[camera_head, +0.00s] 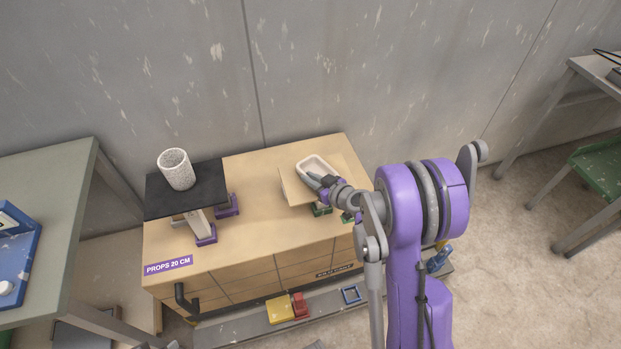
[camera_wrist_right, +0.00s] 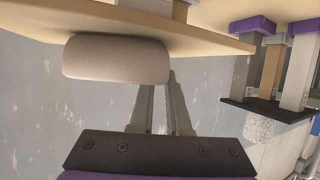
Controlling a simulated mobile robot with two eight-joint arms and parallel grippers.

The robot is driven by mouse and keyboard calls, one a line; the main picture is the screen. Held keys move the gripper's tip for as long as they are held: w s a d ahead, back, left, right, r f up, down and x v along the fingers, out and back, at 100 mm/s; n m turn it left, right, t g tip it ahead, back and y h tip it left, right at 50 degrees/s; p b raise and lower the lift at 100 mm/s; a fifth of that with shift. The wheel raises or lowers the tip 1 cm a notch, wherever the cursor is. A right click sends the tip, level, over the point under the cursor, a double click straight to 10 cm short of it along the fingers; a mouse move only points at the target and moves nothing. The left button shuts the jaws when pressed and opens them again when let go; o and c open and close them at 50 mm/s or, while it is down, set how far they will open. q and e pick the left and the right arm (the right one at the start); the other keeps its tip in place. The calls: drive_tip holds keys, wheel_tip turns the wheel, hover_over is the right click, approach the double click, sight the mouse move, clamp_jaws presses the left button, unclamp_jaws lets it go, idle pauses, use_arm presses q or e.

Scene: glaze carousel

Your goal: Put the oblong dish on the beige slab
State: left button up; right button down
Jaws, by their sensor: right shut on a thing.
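The oblong dish (camera_head: 318,163) is pale cream with rounded corners. It is over the beige slab (camera_head: 293,188) in the head view, seemingly level. My right gripper (camera_head: 316,181) is shut on the dish's near rim. In the wrist view, which looks inverted, the dish (camera_wrist_right: 115,60) lies against the slab (camera_wrist_right: 190,35), and the finger tips (camera_wrist_right: 160,85) meet its rim. I cannot tell for sure whether the dish's full weight rests on the slab. My left gripper is not in view.
A black slab (camera_head: 160,203) on purple-footed props stands to the left and bears a speckled cup (camera_head: 176,169). Both slabs stand on a wooden cabinet (camera_head: 255,170). Green-footed props (camera_head: 321,210) are under the beige slab. The cabinet top between the slabs is clear.

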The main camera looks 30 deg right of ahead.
drive_tip(key=c, duration=0.9)
unclamp_jaws()
drive_tip(key=v, duration=1.2)
drive_tip(key=s+a+g+y, duration=0.1)
drive_tip(key=s+a+g, duration=0.35)
drive_tip(key=a, duration=0.75)
drive_tip(key=s+a+r+g+h, duration=0.1)
drive_tip(key=s, duration=0.2)
drive_tip(key=s+a+m+g+h, duration=0.1)
drive_tip(key=s, duration=0.3)
drive_tip(key=s+a+r+g+h, duration=0.1)
drive_tip(key=s+g, duration=0.1)
drive_tip(key=s, duration=0.2)
drive_tip(key=shift+s+a+r+m, duration=0.25)
drive_tip(key=shift+r+m, duration=0.1)
drive_tip(key=shift+m, duration=0.05)
